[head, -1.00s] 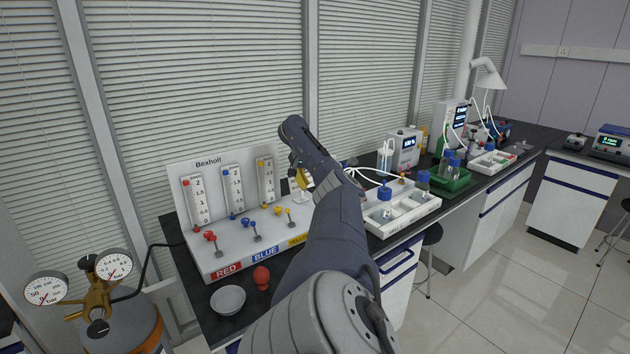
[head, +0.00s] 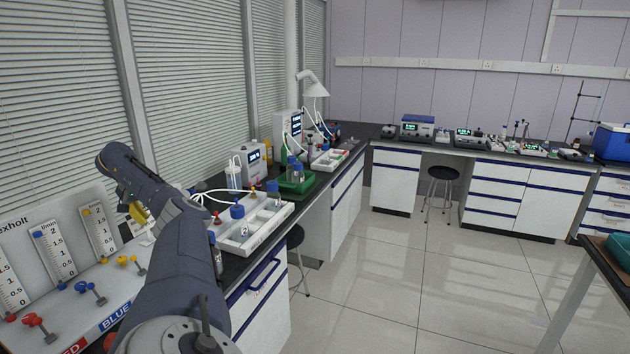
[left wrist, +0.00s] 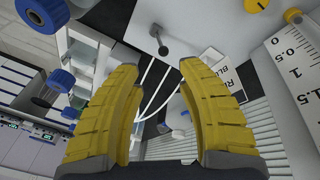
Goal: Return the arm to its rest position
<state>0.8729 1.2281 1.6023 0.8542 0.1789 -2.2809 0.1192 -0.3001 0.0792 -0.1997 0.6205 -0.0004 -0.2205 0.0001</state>
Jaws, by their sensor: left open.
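My left arm reaches in from the lower left in the head view. Its gripper (head: 138,214) has yellow fingers and hangs in front of the white flow panel. In the left wrist view the two yellow fingers (left wrist: 158,105) are spread apart with nothing between them. The flow panel (head: 50,232) carries scales and red, blue and yellow knobs, and part of it is hidden behind my arm. A grey valve stem (left wrist: 158,38) shows beyond the fingers in the left wrist view. My right gripper is not in either view.
A white tray with blue-capped bottles (head: 262,240) stands on the bench right of my arm. A green tray (head: 296,186) lies farther back. A black stool (head: 441,182) stands by the rear bench. The tiled floor (head: 420,285) in the middle is open.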

